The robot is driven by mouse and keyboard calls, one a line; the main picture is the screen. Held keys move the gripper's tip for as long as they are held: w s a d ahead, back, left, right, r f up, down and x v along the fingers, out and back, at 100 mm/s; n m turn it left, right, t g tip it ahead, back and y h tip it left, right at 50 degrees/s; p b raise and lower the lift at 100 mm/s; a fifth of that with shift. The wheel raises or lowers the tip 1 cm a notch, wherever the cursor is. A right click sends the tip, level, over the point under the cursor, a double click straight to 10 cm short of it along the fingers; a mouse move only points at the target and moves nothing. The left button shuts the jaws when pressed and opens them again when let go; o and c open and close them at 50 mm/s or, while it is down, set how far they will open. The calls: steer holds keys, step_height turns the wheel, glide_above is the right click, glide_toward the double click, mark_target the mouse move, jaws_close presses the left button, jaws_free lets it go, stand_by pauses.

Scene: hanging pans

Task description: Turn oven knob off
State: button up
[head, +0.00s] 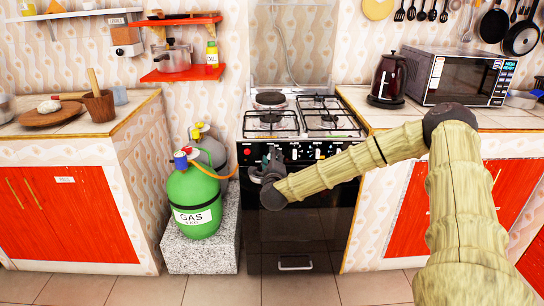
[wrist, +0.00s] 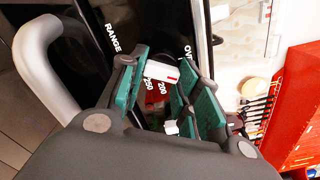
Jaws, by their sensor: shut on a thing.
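The oven (head: 300,215) is black, with a row of white knobs along the front panel under the hob. My gripper (head: 268,166) is at the left part of this panel and hides the knob there in the head view. In the wrist view, the oven knob (wrist: 162,72), white with a red mark, shows between the green-padded fingers of my gripper (wrist: 163,82). The fingers are shut on it. Printed 200 and 250 show beside the knob, and part of an "OV" label lies near it. The knob's exact setting is hard to read.
A green gas bottle (head: 195,202) and a grey one stand on a stone block (head: 200,255) left of the oven. An orange hose (head: 222,174) runs towards the oven. A kettle (head: 388,80) and microwave (head: 463,78) stand on the right counter. The floor in front is clear.

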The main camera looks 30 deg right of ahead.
steer(key=shift+r+n+p, duration=0.15)
steer(key=shift+n+p, duration=1.2)
steer(key=shift+n, duration=1.75)
steer(key=o, duration=1)
steer(key=v, duration=1.2)
steer(key=shift+s+d, duration=0.1)
